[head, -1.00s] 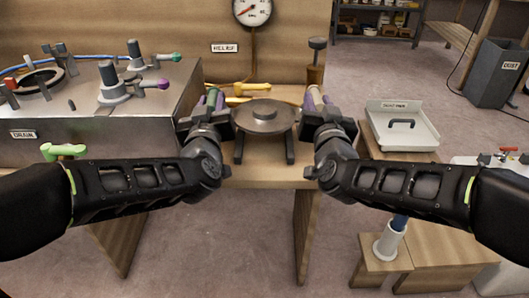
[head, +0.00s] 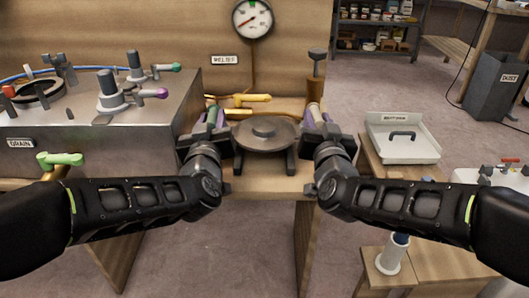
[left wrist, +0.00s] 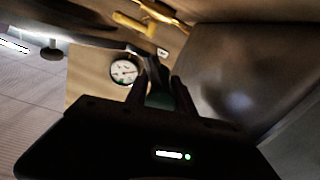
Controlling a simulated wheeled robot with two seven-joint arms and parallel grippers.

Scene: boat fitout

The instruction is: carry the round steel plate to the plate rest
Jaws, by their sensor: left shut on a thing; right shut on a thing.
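The round steel plate (head: 265,135) is dark grey with a raised round boss in its middle. It is level between my two grippers in the head view. My left gripper (head: 214,117) is shut at its left side, around a green grip. My right gripper (head: 314,116) is shut at its right side, around a pale grip. The left wrist view shows the left fingers (left wrist: 158,82) with green between them. Dark bars, seemingly the plate rest (head: 291,163), show under the plate on the wooden bench. I cannot tell whether the plate touches them.
A steel cabinet (head: 100,142) with valves stands at left. A yellow-handled valve (head: 248,98) and a gauge (head: 252,18) are behind the plate. A wooden post with a dark knob (head: 317,68) stands behind the right gripper. A white tray (head: 425,152) lies at right.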

